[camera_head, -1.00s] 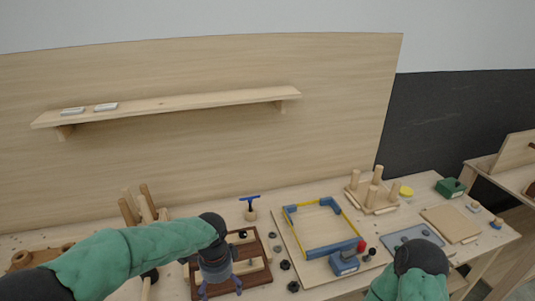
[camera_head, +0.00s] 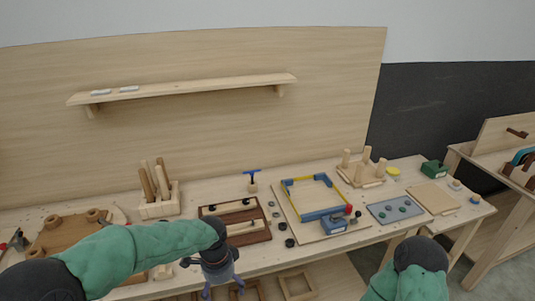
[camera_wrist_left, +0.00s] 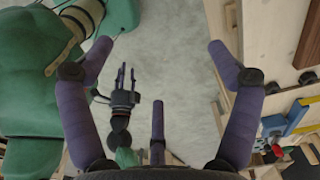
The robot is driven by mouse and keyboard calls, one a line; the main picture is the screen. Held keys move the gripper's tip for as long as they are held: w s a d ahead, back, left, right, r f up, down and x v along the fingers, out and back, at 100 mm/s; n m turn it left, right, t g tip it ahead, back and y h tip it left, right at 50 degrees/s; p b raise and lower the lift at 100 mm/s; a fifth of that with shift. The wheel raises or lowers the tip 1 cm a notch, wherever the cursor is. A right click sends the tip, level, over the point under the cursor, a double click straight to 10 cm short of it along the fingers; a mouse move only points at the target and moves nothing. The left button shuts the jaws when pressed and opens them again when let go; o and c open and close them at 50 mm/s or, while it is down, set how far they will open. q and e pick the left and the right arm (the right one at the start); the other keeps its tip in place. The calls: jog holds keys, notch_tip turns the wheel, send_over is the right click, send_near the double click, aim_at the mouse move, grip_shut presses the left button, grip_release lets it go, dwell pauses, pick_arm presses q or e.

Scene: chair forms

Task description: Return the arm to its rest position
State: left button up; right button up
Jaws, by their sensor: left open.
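My left arm comes in from the left in the head view. Its purple three-fingered gripper (camera_head: 222,272) points down in front of the bench's near edge. It is open, and the left wrist view (camera_wrist_left: 160,50) shows its fingers spread with nothing between them over grey floor. My right arm (camera_head: 410,270) shows only as a green bent link at the bottom right, with its hand out of the head view. A smaller purple gripper (camera_wrist_left: 124,95) in the left wrist view appears to be my right one. It is too small to judge its opening.
The workbench (camera_head: 330,245) carries a brown slotted tray (camera_head: 263,228), a yellow-and-blue frame (camera_head: 285,200) on a board, a blue clamp block (camera_head: 334,224), a grey plate (camera_head: 380,214) and a peg holder (camera_head: 160,208). Wooden frames (camera_head: 297,284) lie on a lower shelf.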

pick_arm(q)
jog(key=s+d+f+n+h+b, duration=0.1)
jog(key=s+d+f+n, duration=0.15)
jog(key=f, duration=0.65)
jog(key=s+d+f+n+h, duration=0.15)
jog(key=f+n, duration=0.25)
jog(key=f, duration=0.5)
jog(key=s+a+f+n+h+b, duration=0.1)
jog(key=s+f+n, duration=0.9)
jog(key=s+f, duration=0.2)
jog(key=shift+a+f, duration=0.25)
jog(key=shift+f, duration=0.05)
